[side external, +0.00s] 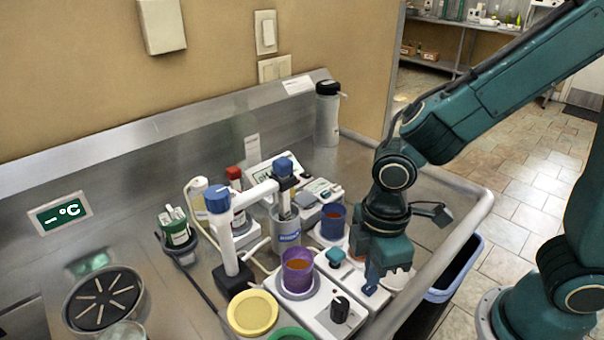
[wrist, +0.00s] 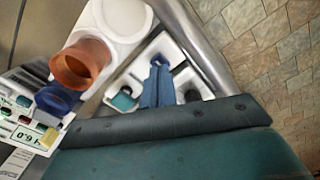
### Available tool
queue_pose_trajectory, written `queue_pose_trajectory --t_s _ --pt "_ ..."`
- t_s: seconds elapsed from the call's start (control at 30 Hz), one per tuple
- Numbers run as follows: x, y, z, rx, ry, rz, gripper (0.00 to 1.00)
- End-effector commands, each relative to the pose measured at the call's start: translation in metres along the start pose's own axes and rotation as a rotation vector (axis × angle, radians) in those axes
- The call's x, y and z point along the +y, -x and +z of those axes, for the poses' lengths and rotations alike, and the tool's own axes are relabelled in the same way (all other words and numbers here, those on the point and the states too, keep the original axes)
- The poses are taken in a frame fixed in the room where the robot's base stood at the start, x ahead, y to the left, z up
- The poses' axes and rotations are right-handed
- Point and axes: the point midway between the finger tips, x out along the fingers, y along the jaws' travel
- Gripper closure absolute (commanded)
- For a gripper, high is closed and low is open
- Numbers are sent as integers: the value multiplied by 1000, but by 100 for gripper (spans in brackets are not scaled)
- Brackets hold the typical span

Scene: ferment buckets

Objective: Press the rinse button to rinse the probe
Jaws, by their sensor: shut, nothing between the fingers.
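No control reads clearly as rinse. A teal button (side external: 335,256) sits on a white box beside the purple cup; a teal button (wrist: 122,100) also shows left of my fingers in the wrist view. A meter with a lit display and small coloured buttons (wrist: 24,122) is at lower left there. The blue-capped probe (side external: 284,170) hangs from a white stand arm (side external: 255,193) over a grey beaker (side external: 286,232); its tip is hidden. My gripper (side external: 372,287) is shut and empty, pointing down over the white boxes, right of the teal button. Its blue fingers (wrist: 157,80) show in the wrist view.
A purple cup (side external: 298,268) with orange-brown liquid and a dark blue cup (side external: 333,218) stand close by. A black knob (side external: 340,308) is on the front white box. The steel counter's raised edge (side external: 470,225) runs right of my gripper, with a bin beyond.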

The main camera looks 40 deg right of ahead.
Motion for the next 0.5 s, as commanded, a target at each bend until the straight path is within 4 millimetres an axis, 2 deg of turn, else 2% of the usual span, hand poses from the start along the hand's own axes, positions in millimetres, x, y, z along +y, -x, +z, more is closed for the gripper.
queue_pose_trajectory --t_s 0.5 --pt "0 -7 0 0 0 0 100"
